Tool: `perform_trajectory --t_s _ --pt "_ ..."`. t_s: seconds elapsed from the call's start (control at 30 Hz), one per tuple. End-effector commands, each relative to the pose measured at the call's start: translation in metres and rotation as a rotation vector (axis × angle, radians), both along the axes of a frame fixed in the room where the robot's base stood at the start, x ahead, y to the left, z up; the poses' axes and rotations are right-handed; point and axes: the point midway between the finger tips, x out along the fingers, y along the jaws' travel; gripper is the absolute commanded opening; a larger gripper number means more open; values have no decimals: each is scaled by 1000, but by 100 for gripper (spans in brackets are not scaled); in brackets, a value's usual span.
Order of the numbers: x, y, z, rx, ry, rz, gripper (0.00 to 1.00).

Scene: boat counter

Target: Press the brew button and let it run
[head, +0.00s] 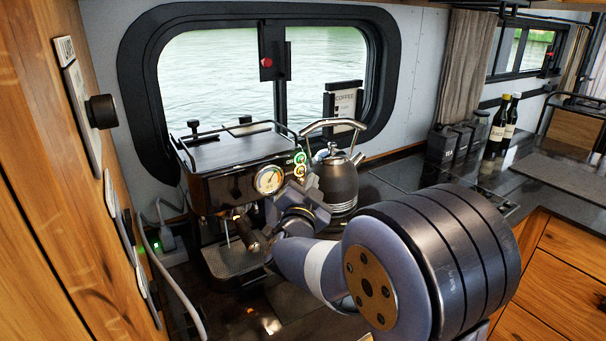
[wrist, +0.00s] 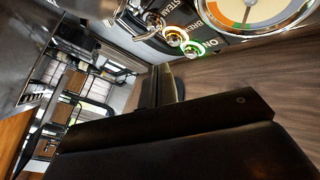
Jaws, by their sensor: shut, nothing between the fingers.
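The espresso machine (head: 232,188) stands on the counter under the window, its front panel facing my gripper. The brew button (wrist: 175,37) has a lit amber ring in the wrist view, between the green-lit ON button (wrist: 193,48) and the steam button (wrist: 155,19). In the head view the amber ring (head: 299,172) shows just below the green one. My gripper (head: 303,184) is at the panel's right side, right of the gauge (head: 269,180). Its shut, empty fingers (wrist: 164,76) point toward the buttons in the wrist view. I cannot tell whether they touch anything.
A kettle (head: 340,182) stands close behind and right of my gripper. The portafilter handle (head: 246,232) sticks out below the panel. Bottles (head: 498,124) and dark canisters (head: 452,143) stand farther right. A wooden cabinet wall (head: 50,190) closes the left side.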

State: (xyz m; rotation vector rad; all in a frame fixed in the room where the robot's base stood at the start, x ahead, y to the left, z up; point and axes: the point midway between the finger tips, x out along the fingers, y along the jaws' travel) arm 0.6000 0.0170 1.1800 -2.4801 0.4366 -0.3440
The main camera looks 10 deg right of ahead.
Motion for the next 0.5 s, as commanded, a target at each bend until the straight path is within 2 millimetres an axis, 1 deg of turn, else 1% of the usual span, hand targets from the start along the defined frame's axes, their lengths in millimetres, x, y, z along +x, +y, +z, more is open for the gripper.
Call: perform_trajectory --t_s 0.03,0.3,0.5 --pt "-6 -3 -2 0 -1 -1 0" --pt "-31 -13 -1 1 -1 0 0" --pt "-43 -18 -1 1 0 -1 0"
